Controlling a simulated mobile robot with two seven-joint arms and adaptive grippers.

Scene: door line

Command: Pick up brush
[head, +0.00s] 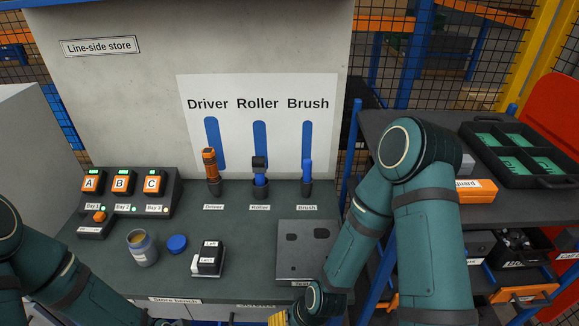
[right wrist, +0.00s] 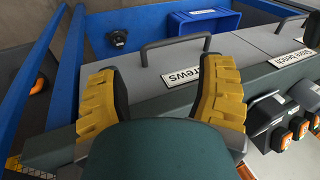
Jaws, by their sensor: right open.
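The brush (head: 307,172) stands upright in a dark holder at the back right of the bench, with its blue part showing. A "Brush" label lies in front of it, and a tall blue outline is on the white board behind. My right gripper shows only as a yellow finger part (head: 279,318) at the bottom edge of the head view, well in front of the brush. In the right wrist view my right gripper (right wrist: 160,92) is open, its yellow fingers wide apart with nothing held between them. The brush is not visible there. My left arm runs off the bottom left; its gripper is out of view.
The driver (head: 210,168) and roller (head: 260,172) stand left of the brush. A grey plate (head: 308,262) lies in front of it. A jar (head: 142,248), blue lid (head: 177,243) and button box (head: 125,192) are leftward. The right wrist view shows a handled drawer labelled "Screws" (right wrist: 185,84).

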